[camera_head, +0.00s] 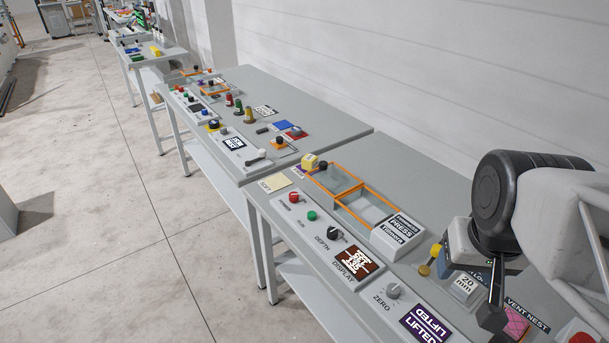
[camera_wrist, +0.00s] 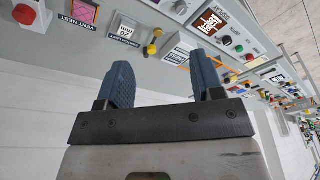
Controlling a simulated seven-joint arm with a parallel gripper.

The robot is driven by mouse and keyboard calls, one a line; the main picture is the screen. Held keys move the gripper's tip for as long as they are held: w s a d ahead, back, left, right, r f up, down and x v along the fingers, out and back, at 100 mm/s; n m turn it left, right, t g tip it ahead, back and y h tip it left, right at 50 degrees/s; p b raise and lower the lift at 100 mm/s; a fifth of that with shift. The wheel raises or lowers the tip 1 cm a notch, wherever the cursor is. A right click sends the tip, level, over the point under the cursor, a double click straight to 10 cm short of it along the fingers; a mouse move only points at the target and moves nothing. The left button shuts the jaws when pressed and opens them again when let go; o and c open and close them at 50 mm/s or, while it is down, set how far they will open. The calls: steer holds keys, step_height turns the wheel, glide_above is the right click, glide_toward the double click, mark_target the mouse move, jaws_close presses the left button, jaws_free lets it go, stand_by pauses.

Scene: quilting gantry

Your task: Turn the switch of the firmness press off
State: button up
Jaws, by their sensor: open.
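The firmness press is a white block (camera_head: 397,236) with a black PRESS label, beside an orange-framed clear tray (camera_head: 364,206) on the near bench. I cannot tell which control is the press's switch. My gripper (camera_head: 491,318) hangs over the bench's right part, apart from the panel. In the wrist view my gripper (camera_wrist: 161,62) is open and empty, with the DEPTH knob (camera_wrist: 227,41) beyond its right finger.
A yellow knob (camera_head: 436,250) and a white 20 mm block (camera_head: 465,288) stand close to my gripper. A pink vent nest (camera_head: 515,322) lies at the right. Dark displays (camera_head: 356,262) sit on the panel.

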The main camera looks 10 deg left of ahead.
steer(key=w+a+r, duration=0.1)
steer(key=w+a, duration=0.1)
steer(key=w, duration=0.5)
steer(key=w+a, duration=0.3)
steer(key=w, duration=0.3)
steer(key=m+g, duration=0.3)
glide_above(294, 194)
steer(key=f, duration=2.1)
steer(key=shift+s+d+f, duration=0.15)
steer(key=shift+s+d, duration=0.1)
steer(key=shift+d, duration=0.1)
steer(key=shift+w+a+f, duration=0.2)
steer(key=shift+a+f, duration=0.25)
steer(key=shift+f, duration=0.15)
steer(key=shift+f, duration=3.75)
steer(key=shift+c, duration=0.2)
